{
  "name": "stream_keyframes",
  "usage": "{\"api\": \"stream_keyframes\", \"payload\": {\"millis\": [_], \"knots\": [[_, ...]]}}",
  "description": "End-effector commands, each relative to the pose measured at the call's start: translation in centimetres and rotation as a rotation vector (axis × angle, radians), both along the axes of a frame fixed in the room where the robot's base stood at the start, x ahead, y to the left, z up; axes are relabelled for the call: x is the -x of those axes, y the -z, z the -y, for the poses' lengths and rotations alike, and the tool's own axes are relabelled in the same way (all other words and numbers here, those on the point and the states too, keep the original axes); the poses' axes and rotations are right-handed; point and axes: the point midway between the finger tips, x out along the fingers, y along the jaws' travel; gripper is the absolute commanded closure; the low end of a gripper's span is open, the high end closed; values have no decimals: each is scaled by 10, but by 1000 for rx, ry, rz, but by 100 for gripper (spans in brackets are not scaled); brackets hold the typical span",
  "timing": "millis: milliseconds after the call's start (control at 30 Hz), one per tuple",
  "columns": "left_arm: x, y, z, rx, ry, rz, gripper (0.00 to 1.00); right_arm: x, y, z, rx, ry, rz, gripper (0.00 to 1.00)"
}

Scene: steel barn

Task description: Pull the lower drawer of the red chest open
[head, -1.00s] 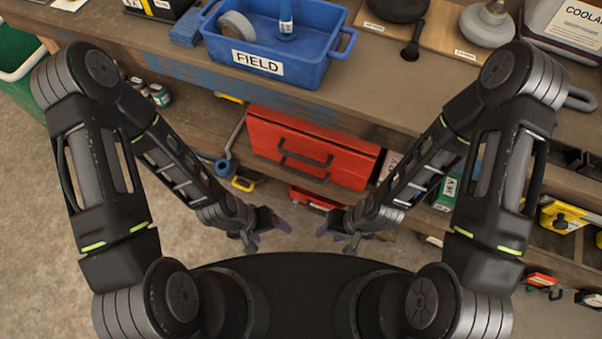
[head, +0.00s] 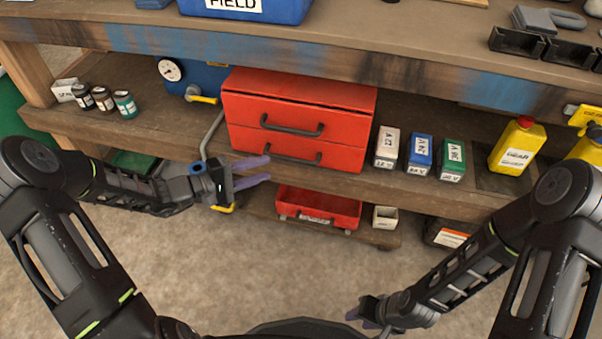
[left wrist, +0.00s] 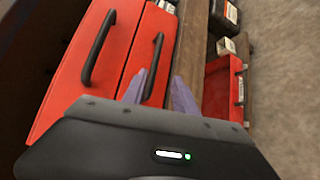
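The red chest (head: 297,105) stands on the shelf under the workbench, with two drawers shut flush. The lower drawer (head: 240,139) has a dark bar handle (head: 292,153); the upper drawer has a similar handle (head: 292,125). My left gripper (head: 268,171) is open and empty, just left of and in front of the lower drawer, apart from its handle. In the left wrist view the lower handle (left wrist: 153,66) lies just beyond my two purple fingers (left wrist: 158,92). My right gripper (head: 362,312) is low over the floor, away from the chest; its finger gap is unclear.
A red bin (head: 318,206) sits on the low shelf below the chest. Small boxes (head: 420,150) and a yellow jug (head: 514,146) stand right of it. A hooked bar (head: 211,133) is at its left. The workbench top (head: 350,40) overhangs.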

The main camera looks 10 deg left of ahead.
Motion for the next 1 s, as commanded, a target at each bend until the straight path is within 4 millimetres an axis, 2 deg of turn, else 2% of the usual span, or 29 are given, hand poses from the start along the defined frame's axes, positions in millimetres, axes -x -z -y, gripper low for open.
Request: {"api": "stream_keyframes", "payload": {"millis": [33, 100, 567, 1000], "knots": [[0, -8, 1, 5, 5, 45, 66, -1, 0, 0, 0, 0, 1, 64], [0, -11, 3, -8, 16, 82, 66, -1, 0, 0, -1, -1, 1, 64], [-3, -8, 9, -16, 24, 87, 66, 0, 2, 0, 0, 0, 1, 64], [-42, 2, 55, -17, 24, 86, 66, -4, 18, 3, 5, 9, 8, 64]]}}
